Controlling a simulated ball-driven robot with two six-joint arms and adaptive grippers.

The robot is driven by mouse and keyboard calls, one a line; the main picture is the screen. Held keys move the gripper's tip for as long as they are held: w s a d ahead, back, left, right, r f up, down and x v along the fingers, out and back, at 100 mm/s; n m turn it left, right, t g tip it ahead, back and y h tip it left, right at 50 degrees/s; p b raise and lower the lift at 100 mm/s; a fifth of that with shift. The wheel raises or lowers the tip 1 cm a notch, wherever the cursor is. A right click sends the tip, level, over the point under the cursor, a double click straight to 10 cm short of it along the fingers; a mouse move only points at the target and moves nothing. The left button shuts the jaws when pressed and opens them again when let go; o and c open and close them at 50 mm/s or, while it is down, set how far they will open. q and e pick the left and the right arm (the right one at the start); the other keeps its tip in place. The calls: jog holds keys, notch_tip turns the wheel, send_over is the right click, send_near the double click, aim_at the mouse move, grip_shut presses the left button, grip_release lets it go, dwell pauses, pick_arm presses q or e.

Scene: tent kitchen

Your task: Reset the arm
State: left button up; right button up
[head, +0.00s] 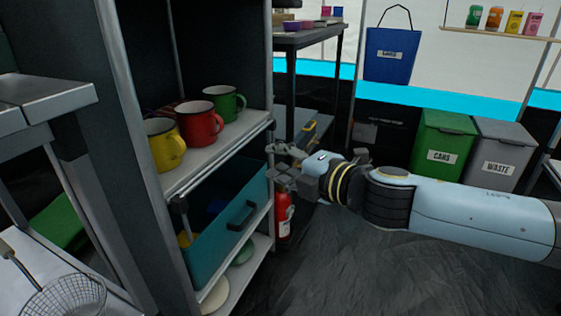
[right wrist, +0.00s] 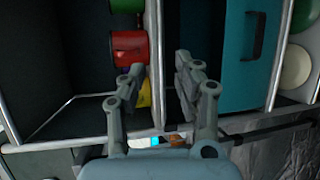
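My right arm comes in from the right in the head view, light blue with a dark joint. My right gripper (head: 280,168) is at the front edge of the shelf unit, right of the mugs and the teal bin. My left gripper is not in view.
The shelf holds a yellow mug (head: 165,143), a red mug (head: 200,126) and a green mug (head: 226,103). Below is a teal bin (head: 225,225), with plates underneath. A fire extinguisher (head: 283,217) stands behind. Green (head: 443,142) and grey bins (head: 497,152) stand behind my arm. Floor in front is clear.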

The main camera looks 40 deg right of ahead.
jog(key=shift+s, duration=0.1)
dwell(0.5)
